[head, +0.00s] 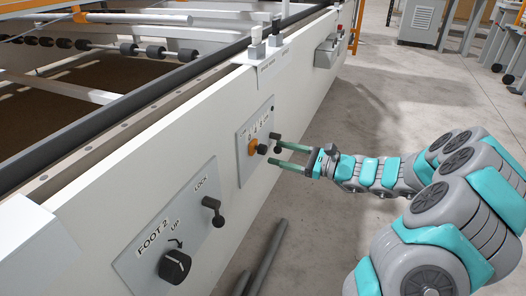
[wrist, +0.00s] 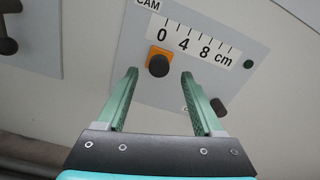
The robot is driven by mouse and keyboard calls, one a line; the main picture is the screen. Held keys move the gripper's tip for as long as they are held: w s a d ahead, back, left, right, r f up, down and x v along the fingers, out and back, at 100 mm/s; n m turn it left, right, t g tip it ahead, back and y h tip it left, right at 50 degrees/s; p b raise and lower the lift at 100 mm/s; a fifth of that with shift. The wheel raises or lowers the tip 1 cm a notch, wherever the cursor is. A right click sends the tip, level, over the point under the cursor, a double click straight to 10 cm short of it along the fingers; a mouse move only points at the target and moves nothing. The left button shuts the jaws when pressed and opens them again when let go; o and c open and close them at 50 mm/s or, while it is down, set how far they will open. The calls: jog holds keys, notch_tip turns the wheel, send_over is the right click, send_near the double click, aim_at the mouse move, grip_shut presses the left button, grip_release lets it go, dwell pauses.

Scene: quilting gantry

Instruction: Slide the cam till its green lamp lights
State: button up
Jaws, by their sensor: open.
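The cam is an orange slider (wrist: 152,52) with a black round knob (wrist: 158,66), on a grey CAM panel (wrist: 125,55) with a 0, 4, 8 cm scale (wrist: 195,43). It stands below the 0. In the head view the orange slider (head: 252,147) is on the side of the white beam. The lamp (wrist: 248,64) at the panel's right end is dark green and looks unlit. My gripper (wrist: 160,73) is open, its two green fingers on either side of the knob, with gaps showing. In the head view my gripper (head: 276,153) reaches in from the right.
Another black knob (wrist: 218,107) sits by the right finger. Nearer in the head view are a FOOT 2 panel (head: 150,240) with a dial (head: 174,266) and a LOCK lever (head: 212,208).

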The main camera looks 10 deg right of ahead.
aim_at(266, 150)
jog(key=x, duration=0.6)
grip_shut()
dwell(0.5)
dwell(0.3)
